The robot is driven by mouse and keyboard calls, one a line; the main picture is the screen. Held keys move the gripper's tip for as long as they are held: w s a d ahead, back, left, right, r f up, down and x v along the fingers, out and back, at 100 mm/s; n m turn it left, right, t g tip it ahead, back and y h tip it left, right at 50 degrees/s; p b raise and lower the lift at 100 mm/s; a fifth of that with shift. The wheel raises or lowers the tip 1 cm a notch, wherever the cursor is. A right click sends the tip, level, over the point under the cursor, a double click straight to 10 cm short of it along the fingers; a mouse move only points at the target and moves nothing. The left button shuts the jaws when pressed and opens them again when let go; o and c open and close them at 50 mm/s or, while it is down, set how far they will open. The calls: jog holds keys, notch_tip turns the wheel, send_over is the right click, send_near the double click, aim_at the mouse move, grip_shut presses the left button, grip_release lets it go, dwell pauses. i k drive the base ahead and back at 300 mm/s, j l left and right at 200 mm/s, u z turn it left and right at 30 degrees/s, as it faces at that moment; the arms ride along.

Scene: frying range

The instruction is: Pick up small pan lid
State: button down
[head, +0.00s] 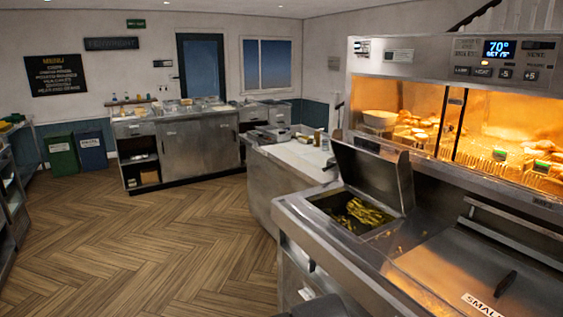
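The small pan lid (455,265) is a flat grey metal cover at the lower right of the head view. It lies shut on the range top, with a dark bar handle (505,284) on it. A white label reading "SMAL…" is at the bottom edge, where the picture cuts it and the near part of the lid off. My gripper does not show. A dark rounded shape at the bottom centre may be part of my arm; I cannot tell.
Left of the lid, an open pan (355,215) holds fried pieces, its raised lid (372,178) standing behind it. A lit heated cabinet (450,60) rises behind the range. A white-topped counter (300,155) lies beyond. The wooden floor (170,235) at left is clear.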

aim_at(475, 278)
jog(key=z, duration=1.35)
jog(key=i+j+z, duration=0.15)
jog(key=z, duration=0.3)
jog(key=i+j+z, duration=0.15)
jog(key=i+j, duration=0.7)
